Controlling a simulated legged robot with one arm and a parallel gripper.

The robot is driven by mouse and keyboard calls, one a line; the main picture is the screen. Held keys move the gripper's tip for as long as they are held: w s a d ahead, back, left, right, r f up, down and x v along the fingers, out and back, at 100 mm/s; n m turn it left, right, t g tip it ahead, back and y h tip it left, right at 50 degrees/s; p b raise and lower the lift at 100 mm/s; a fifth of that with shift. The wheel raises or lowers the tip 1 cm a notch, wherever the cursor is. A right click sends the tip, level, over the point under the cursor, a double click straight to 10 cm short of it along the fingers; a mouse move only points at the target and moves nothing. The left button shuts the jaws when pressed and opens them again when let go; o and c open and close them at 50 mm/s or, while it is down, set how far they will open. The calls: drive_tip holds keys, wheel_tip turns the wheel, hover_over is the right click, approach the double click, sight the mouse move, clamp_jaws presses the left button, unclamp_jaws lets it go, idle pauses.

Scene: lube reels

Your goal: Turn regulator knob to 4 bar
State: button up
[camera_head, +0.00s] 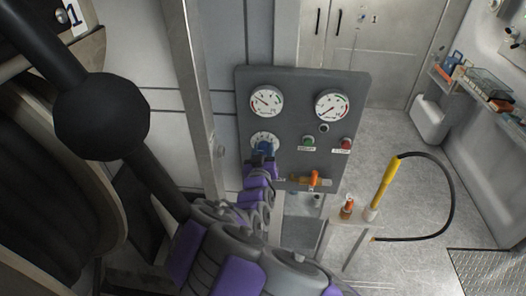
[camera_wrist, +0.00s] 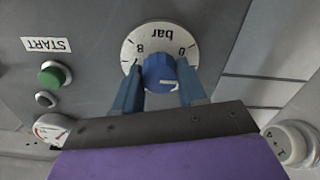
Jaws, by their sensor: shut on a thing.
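The blue regulator knob (camera_wrist: 158,73) sits on a white dial plate (camera_wrist: 158,36) marked "bar", with 0 and 8 readable. The wrist view shows the panel upside down. A white mark on the knob points to picture right; the dial value behind it is hidden. My gripper (camera_wrist: 161,80) is shut on the knob, with one blue finger on each side. In the head view the knob (camera_head: 265,147) is partly hidden by my gripper (camera_head: 262,157), at the lower left of the grey panel (camera_head: 293,105). Two round gauges, left (camera_head: 266,102) and right (camera_head: 332,105), sit above.
A green START button (camera_head: 308,142) and a red button (camera_head: 346,144) are right of the knob. An orange-handled valve (camera_head: 314,178) is below. A small stand (camera_head: 352,222) holds a yellow-handled tool (camera_head: 384,184) with a black hose. A metal post (camera_head: 199,90) stands left of the panel.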

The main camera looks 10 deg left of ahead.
drive_tip(key=shift+c, duration=0.4)
drive_tip(key=shift+m, duration=0.4)
drive_tip(key=m, duration=0.2)
drive_tip(key=shift+m+b, duration=0.3)
drive_tip(key=shift+m, duration=0.1)
drive_tip(key=m+b, duration=0.1)
drive_tip(key=m, duration=0.2)
drive_tip(key=shift+f+m, duration=0.15)
drive_tip(key=shift+m, duration=0.15)
drive_tip(key=m+b, duration=0.1)
drive_tip(key=m, duration=0.2)
drive_tip(key=shift+m, duration=0.3)
drive_tip(key=shift+m+b, duration=0.35)
drive_tip(key=shift+m, duration=1.25)
drive_tip(key=o, duration=1.1)
drive_tip(key=shift+c, duration=0.2)
